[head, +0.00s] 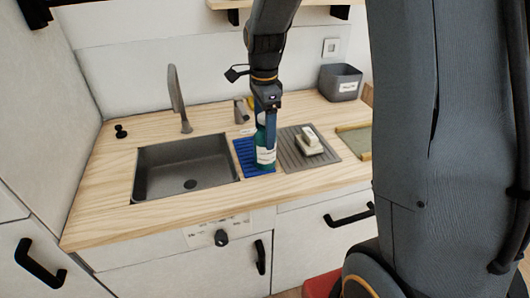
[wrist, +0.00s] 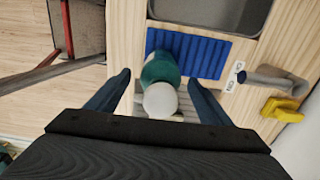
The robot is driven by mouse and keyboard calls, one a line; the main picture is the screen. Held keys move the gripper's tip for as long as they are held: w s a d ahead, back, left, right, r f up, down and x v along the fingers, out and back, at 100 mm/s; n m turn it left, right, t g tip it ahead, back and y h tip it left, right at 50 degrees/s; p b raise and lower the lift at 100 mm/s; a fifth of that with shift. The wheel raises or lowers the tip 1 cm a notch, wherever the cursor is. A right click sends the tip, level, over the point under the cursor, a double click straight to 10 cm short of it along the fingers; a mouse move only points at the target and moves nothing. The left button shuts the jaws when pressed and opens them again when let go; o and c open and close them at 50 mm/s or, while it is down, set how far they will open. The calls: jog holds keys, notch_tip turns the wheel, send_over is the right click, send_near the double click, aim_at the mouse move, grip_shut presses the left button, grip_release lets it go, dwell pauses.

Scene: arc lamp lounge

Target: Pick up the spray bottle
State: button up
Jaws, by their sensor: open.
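The spray bottle (head: 265,152) is teal with a white label and stands upright on the blue ribbed mat (head: 243,151), right of the sink. In the wrist view I look down on the bottle (wrist: 160,72), with a pale rounded top nearest the camera. My gripper (head: 267,112) is over the bottle, pointing down. In the wrist view the two dark fingers of my gripper (wrist: 160,84) are open, one on each side of the bottle, with gaps between. The bottle's upper part is partly hidden by my gripper in the head view.
A grey sink (head: 188,168) with a tall tap (head: 178,98) lies left. A grey drying mat (head: 325,159) with a pale block-like item (head: 309,144) lies right. A grey bin (head: 340,82) stands behind. A yellow object (wrist: 282,109) shows in the wrist view.

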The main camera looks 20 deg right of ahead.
jog(key=shift+d+f+p, duration=0.1)
jog(key=shift+f+p, duration=0.5)
jog(key=shift+f, duration=1.4)
grip_shut()
